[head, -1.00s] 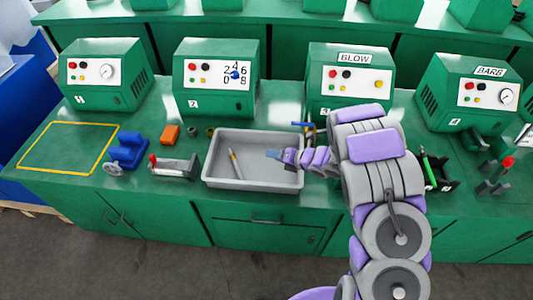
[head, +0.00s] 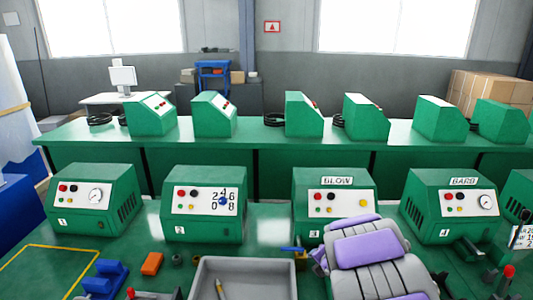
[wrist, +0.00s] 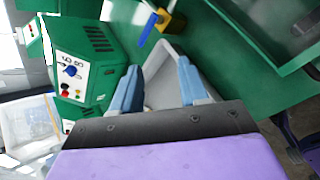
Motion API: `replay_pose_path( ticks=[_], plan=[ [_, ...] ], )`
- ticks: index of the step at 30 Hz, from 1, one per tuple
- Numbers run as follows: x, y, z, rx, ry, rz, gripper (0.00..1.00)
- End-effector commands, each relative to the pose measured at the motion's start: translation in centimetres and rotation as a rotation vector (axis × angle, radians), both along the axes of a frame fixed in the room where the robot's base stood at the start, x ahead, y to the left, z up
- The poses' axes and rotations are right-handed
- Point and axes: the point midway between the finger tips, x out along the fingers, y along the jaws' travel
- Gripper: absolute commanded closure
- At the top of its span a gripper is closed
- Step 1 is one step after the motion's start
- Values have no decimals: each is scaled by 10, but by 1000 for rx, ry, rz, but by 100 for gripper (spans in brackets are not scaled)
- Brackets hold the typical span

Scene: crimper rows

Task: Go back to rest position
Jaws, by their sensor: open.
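My gripper (wrist: 158,82) is open and empty in the wrist view, with its two blue fingers apart. The grey tray (wrist: 163,58) shows between and beyond the fingers. In the head view the tray (head: 240,264) lies at the bottom centre, with a yellow pencil-like tool (head: 220,288) in it. My arm covers the bench right of the tray, and my fingers cannot be made out there.
A yellow block with a blue handle (head: 299,257) stands by the tray's back right corner; the wrist view shows it too (wrist: 170,22). Green machines (head: 203,204) line the bench behind. An orange block (head: 152,263) and a blue tool (head: 105,277) lie left.

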Motion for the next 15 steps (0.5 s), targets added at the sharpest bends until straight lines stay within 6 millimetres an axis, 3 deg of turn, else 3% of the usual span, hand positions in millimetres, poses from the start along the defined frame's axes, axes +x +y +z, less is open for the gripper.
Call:
replay_pose_path(
  ticks=[1, 7, 11, 15],
  plan=[
    [-5, -15, 20, 13, 4, -108, 56],
    [-57, -68, 70, 128, 64, -588, 56],
    [-106, -86, 94, 239, 102, -887, 56],
    [-169, -90, 111, 371, 159, -1197, 56]
  ],
)
